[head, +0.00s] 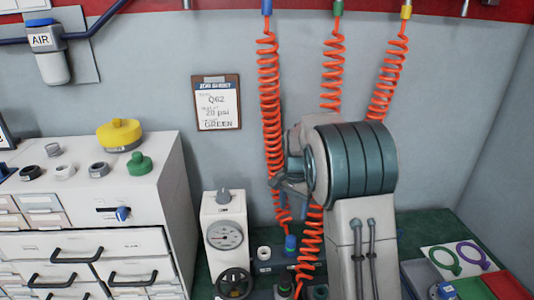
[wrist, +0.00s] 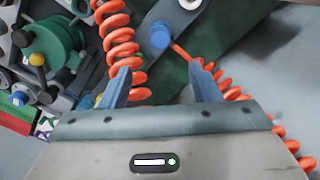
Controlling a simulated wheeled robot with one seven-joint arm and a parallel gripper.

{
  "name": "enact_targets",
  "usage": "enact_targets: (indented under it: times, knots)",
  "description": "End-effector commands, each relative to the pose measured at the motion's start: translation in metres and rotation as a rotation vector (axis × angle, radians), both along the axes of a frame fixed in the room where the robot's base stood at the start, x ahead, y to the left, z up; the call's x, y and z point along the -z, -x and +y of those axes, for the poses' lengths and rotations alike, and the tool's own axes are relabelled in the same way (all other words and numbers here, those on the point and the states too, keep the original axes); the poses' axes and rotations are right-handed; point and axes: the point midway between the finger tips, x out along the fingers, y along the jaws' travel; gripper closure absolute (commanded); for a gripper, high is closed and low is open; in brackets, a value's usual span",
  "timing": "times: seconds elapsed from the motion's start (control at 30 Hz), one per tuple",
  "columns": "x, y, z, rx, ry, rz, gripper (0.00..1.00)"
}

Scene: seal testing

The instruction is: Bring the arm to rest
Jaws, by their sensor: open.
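My gripper (wrist: 162,82) is open in the wrist view, with two blue fingers apart and nothing held between them. Orange coiled hose (wrist: 122,35) runs behind the left finger, and more coils lie behind the right one. A blue round fitting (wrist: 160,34) lies beyond the gap between the fingers. In the head view my arm is bent in front of the wall. My gripper (head: 288,188) shows small and partly hidden left of the large teal joint, close to the orange hoses (head: 270,110). Whether it touches them I cannot tell.
A white gauge stand (head: 224,238) with a handwheel is left of my arm. A drawer cabinet (head: 150,190) holds a yellow cap (head: 120,134), a green cap (head: 140,164) and small rings. A job sheet (head: 216,104) hangs on the wall. Small parts crowd the green bench.

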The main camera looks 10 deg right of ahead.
Motion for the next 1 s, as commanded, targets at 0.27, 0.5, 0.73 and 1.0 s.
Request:
enact_targets:
  times: [0.27, 0.5, 0.73, 1.0]
  knots:
    - [-0.068, 0.056, -0.001, -0.144, -0.013, -0.057, 0.43]
    - [-0.121, 0.134, -0.001, -0.343, -0.004, -0.123, 0.43]
    - [-0.151, 0.21, 0.0, -0.535, 0.029, -0.182, 0.43]
    - [-0.157, 0.277, 0.0, -0.713, 0.082, -0.226, 0.43]
